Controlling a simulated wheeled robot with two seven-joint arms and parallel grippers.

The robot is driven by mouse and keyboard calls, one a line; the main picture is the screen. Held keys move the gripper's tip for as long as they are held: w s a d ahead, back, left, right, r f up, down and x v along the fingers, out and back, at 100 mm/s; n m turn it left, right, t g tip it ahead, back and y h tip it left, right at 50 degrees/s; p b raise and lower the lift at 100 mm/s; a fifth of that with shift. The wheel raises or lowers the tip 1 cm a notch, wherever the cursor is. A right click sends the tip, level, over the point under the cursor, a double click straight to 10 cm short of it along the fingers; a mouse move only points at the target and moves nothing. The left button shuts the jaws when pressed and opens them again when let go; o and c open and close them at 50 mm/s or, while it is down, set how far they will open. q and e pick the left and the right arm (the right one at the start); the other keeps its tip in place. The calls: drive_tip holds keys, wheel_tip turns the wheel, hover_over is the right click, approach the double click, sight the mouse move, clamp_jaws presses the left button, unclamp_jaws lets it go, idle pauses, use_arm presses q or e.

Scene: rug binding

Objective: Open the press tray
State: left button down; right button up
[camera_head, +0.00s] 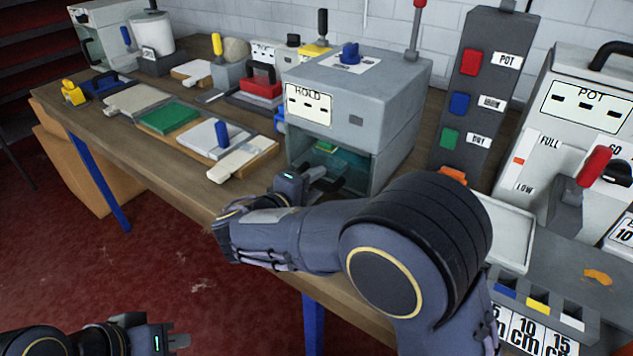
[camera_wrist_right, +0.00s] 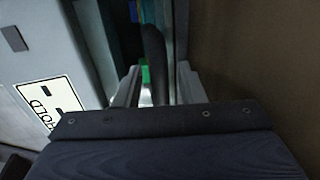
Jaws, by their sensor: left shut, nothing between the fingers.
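The grey press (camera_head: 402,95) with a HOLD label stands on the bench, its front opening showing a teal-green interior (camera_head: 335,155). A black tray handle (camera_head: 333,186) sticks out low at that opening. My right gripper (camera_head: 312,184) is at the handle. In the right wrist view, the dark handle bar (camera_wrist_right: 154,60) stands between the two fingers (camera_wrist_right: 154,88), which are apart with gaps beside the bar. The tray itself is mostly hidden inside the press. My left gripper (camera_head: 178,342) is shut and empty, low at the left, away from the bench.
A wooden board with a white plate (camera_head: 215,138) and a green pad (camera_head: 170,118) lie left of the press. A dark column of coloured buttons (camera_head: 475,75) and the POT machine (camera_head: 590,110) stand to the right. Open red floor lies before the bench.

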drive_tip(key=shift+w+d+f, duration=0.1)
drive_tip(key=shift+w+d, duration=0.1)
drive_tip(key=shift+w, duration=0.05)
clamp_jaws()
